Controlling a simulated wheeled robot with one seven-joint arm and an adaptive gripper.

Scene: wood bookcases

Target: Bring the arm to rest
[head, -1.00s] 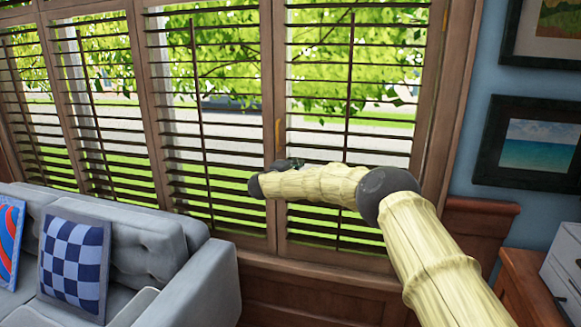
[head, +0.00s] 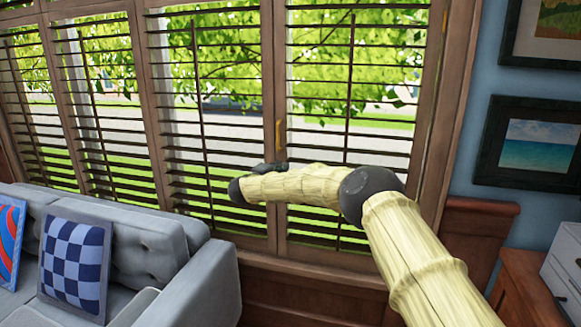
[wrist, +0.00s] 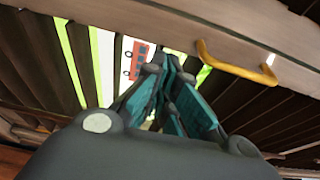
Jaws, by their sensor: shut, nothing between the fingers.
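My gripper (wrist: 168,78) shows in the wrist view, its dark and teal fingers closed together with nothing held. It points towards the window shutters (wrist: 75,60), and a yellow handle (wrist: 235,65) on the wooden frame is to the right of the fingertips. In the head view my arm reaches up from the lower right and bends left in front of the shutters (head: 215,130). Only a small dark part shows behind the end of the arm there, and the fingers are mostly hidden.
A grey sofa (head: 160,240) with a blue checked cushion (head: 75,262) stands at the lower left. A wooden cabinet (head: 520,285) with a white drawer unit (head: 565,262) is at the lower right. Framed pictures hang on the blue wall, one a seascape (head: 540,145).

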